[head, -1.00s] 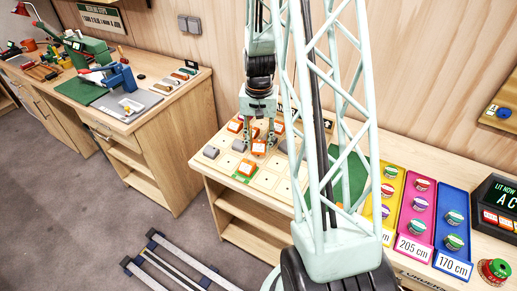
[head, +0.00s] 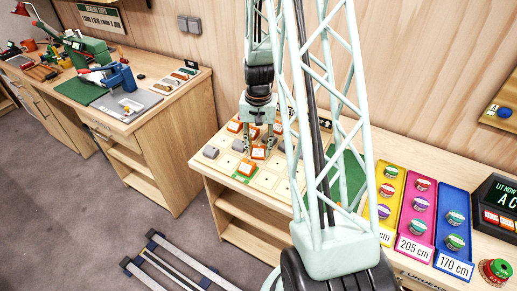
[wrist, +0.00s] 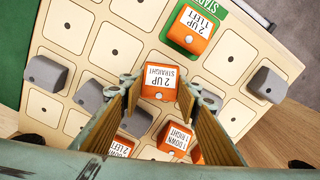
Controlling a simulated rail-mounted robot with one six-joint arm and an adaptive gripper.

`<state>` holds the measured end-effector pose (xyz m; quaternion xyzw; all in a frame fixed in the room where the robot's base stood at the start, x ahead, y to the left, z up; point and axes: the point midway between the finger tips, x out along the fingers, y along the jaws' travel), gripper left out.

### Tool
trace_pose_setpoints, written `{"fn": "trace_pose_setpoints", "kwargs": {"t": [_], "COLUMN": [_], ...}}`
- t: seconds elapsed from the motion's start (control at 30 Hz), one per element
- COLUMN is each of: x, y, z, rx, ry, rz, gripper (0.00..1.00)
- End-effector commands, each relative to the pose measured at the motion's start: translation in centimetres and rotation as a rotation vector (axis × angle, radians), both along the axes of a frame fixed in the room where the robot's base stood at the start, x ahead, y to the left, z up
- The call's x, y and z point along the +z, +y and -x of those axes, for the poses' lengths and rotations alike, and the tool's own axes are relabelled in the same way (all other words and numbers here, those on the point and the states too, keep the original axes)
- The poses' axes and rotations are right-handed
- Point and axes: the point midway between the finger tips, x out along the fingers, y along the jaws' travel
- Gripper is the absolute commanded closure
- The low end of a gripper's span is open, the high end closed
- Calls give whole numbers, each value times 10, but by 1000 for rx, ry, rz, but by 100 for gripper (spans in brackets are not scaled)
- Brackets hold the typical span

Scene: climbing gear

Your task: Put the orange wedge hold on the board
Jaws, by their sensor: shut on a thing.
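My gripper (head: 264,147) is over the pale peg board (head: 267,181) in the head view. In the wrist view my gripper (wrist: 161,92) is shut on an orange wedge hold (wrist: 160,84), with one finger on each side. Its white label reads "2 UP STRAIGHT". The held hold also shows in the head view (head: 258,152), at or just above the board; I cannot tell if it touches. Another orange hold marked "2 UP 1 LEFT" (wrist: 190,36) sits by the green START cell. More orange holds show near the fingers, one marked "1 DOWN 1 RIGHT" (wrist: 176,138).
Several grey holds stand on the board, one left (wrist: 45,73) and one right (wrist: 267,85) in the wrist view. Yellow (head: 383,222), pink (head: 410,238) and blue (head: 464,203) trays hold round tins at right. Empty board cells lie around the gripper.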

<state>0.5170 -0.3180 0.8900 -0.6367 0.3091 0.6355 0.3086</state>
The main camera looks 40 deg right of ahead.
Motion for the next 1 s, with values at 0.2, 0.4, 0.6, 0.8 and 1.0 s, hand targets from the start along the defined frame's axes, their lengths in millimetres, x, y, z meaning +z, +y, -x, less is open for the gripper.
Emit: {"fn": "trace_pose_setpoints", "kwargs": {"t": [0.2, 0.4, 0.6, 0.8, 1.0], "x": [-4, -3, -3, -1, 8], "y": [0, 0, 0, 0, 0], "z": [0, 0, 0, 0, 0], "rx": [0, 0, 0, 0, 0], "ry": [0, 0, 0, 0, -1], "rz": [0, 0, 0, 0, 1], "gripper": [69, 56, 56, 56, 56]}}
